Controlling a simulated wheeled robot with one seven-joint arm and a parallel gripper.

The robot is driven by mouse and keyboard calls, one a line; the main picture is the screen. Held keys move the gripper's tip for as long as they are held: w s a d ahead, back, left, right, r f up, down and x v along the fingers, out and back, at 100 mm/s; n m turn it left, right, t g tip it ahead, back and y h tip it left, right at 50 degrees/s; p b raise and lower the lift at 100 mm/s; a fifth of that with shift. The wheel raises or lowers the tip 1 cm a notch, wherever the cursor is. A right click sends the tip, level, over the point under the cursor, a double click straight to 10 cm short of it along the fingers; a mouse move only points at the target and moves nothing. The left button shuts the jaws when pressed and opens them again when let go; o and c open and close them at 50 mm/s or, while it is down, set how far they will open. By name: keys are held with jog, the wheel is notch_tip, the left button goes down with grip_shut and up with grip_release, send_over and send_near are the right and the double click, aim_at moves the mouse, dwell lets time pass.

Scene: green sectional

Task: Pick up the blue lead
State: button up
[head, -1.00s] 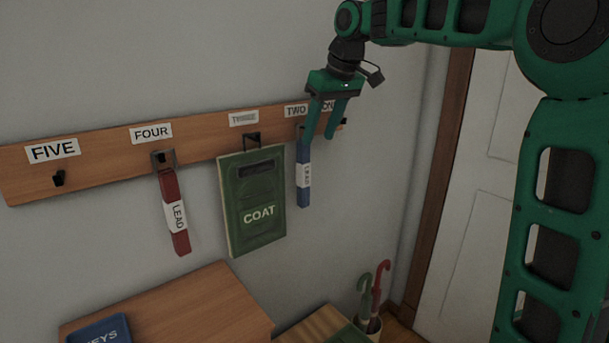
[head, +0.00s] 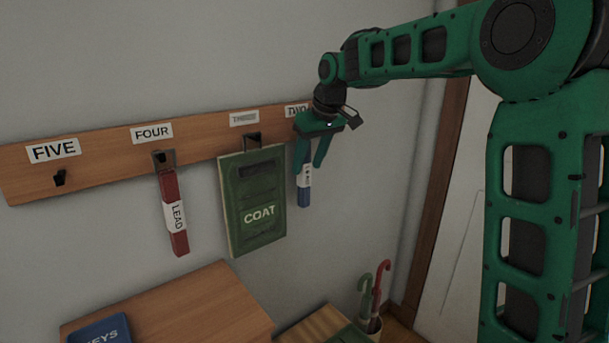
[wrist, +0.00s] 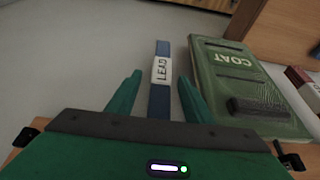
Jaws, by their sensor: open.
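The blue lead (head: 304,188) hangs from the wall rack under the label TWO, just right of the green coat board. It has a white label reading LEAD. My gripper (head: 312,166) is in front of its upper part and hides the top of the lead and its hook. In the wrist view the blue lead (wrist: 161,72) runs between the two fingers of my gripper (wrist: 158,88), with a gap on each side. The gripper is open and empty. I cannot tell from these views how far the lead is in depth from the fingertips.
The green COAT board (head: 253,200) hangs close to the left of the blue lead. A red lead (head: 174,212) hangs under FOUR on the wooden rack (head: 100,160). A blue keys tray (head: 100,330) sits on a wooden cabinet (head: 190,300). Umbrellas (head: 378,292) stand below right.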

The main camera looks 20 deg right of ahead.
jog(key=c, duration=0.9)
jog(key=shift+c, duration=0.2)
